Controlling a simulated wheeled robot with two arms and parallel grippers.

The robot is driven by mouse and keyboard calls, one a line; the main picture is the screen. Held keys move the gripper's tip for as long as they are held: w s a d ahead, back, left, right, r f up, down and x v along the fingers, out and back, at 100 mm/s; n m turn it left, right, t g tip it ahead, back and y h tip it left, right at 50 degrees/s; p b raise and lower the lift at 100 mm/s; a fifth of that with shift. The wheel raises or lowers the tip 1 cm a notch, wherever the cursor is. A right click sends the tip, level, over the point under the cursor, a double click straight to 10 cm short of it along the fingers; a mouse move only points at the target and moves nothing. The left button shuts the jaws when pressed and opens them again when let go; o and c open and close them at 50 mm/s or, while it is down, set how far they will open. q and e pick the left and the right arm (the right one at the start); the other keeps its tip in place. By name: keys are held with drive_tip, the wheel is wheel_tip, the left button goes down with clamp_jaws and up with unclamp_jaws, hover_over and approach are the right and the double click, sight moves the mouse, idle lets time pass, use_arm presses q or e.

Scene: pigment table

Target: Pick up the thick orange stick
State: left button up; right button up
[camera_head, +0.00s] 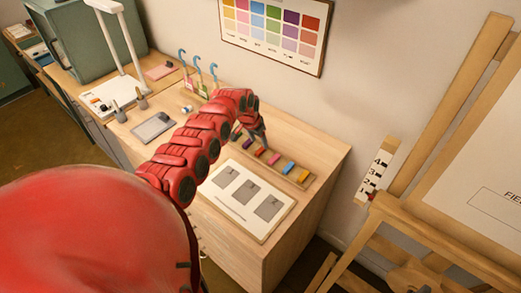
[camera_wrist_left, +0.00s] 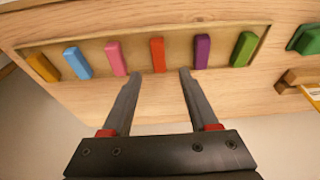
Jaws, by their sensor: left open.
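The orange stick (camera_wrist_left: 158,54) stands out among several coloured sticks in a shallow wooden tray (camera_wrist_left: 190,27) in the left wrist view. It lies between pink and purple sticks. My left gripper (camera_wrist_left: 160,76) is open and empty. Its fingertips lie to either side of the orange stick's lower end in the picture, and I cannot tell how far above it they are. In the head view the left gripper (camera_head: 262,141) is over the tray (camera_head: 300,183), partly covering the sticks. My right gripper is not in view.
A yellow-orange stick (camera_wrist_left: 43,67), blue (camera_wrist_left: 78,62), pink (camera_wrist_left: 116,58), purple (camera_wrist_left: 202,51) and green (camera_wrist_left: 243,48) sticks share the tray. A white board with grey squares (camera_head: 243,215) lies in front of it. An easel (camera_head: 450,105) stands at right.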

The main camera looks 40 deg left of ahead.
sight(261, 150)
use_arm(q)
drive_tip(key=x, duration=0.2)
drive_tip(key=p+x, duration=0.1)
drive_tip(key=shift+s+d+f, duration=0.15)
drive_tip(key=shift+s+f, duration=0.1)
drive_tip(key=shift+f, duration=0.15)
drive_tip(key=shift+w+f, duration=0.15)
drive_tip(key=shift+f, duration=0.4)
clamp_jaws()
